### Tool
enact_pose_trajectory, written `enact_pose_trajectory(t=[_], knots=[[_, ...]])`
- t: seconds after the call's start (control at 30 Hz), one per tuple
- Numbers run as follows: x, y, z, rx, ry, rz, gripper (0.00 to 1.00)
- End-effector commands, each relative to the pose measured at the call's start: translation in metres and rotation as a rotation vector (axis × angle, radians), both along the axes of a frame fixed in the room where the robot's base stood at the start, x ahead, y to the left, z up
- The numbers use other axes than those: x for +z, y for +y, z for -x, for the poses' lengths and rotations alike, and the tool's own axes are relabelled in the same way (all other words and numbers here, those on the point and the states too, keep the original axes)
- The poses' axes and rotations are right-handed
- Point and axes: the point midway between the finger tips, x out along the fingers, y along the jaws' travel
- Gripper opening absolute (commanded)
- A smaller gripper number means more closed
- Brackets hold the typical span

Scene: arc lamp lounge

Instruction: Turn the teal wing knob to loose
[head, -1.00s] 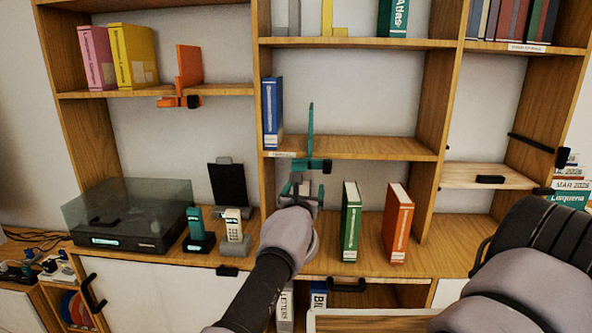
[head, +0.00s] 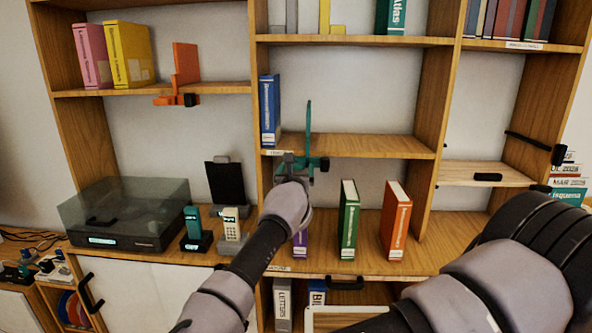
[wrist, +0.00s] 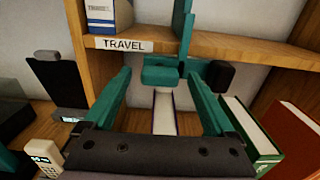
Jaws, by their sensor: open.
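The teal wing knob (wrist: 160,72) is a flat bar below the front edge of the middle shelf, at the foot of an upright teal bookend (wrist: 184,30). A black block (wrist: 219,75) sits to its right. The bookend also shows in the head view (head: 308,125), with the knob area partly hidden by my gripper (head: 294,163). In the wrist view my gripper (wrist: 158,78) is open, with one teal finger on each side of the knob's bar. I cannot tell whether the fingers touch it. The knob's bar looks roughly level.
A blue binder (head: 270,110) stands on the shelf above a TRAVEL label (wrist: 124,45). Below are a purple book (head: 300,243), a green book (head: 348,220) and an orange book (head: 396,222). Phones and a turntable (head: 125,215) stand left. An orange bookend (head: 186,63) is up left.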

Motion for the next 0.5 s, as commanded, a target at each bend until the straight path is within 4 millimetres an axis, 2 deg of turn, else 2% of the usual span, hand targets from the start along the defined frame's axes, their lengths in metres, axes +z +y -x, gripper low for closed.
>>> enact_pose_trajectory(t=[0.2,0.27,0.3,0.43,0.5], knots=[[0.0,0.0001,-0.0003,0.0,0.0,0.0,0.9],[0.0,0.0,-0.0003,0.0,0.0,0.0,0.71],[0.0,0.0,-0.0002,0.0,0.0,0.0,0.56],[0.0,-0.0001,-0.0001,0.0,0.0,-0.001,0.06],[-0.0001,-0.0002,-0.0001,-0.001,0.0,-0.001,0.04]])
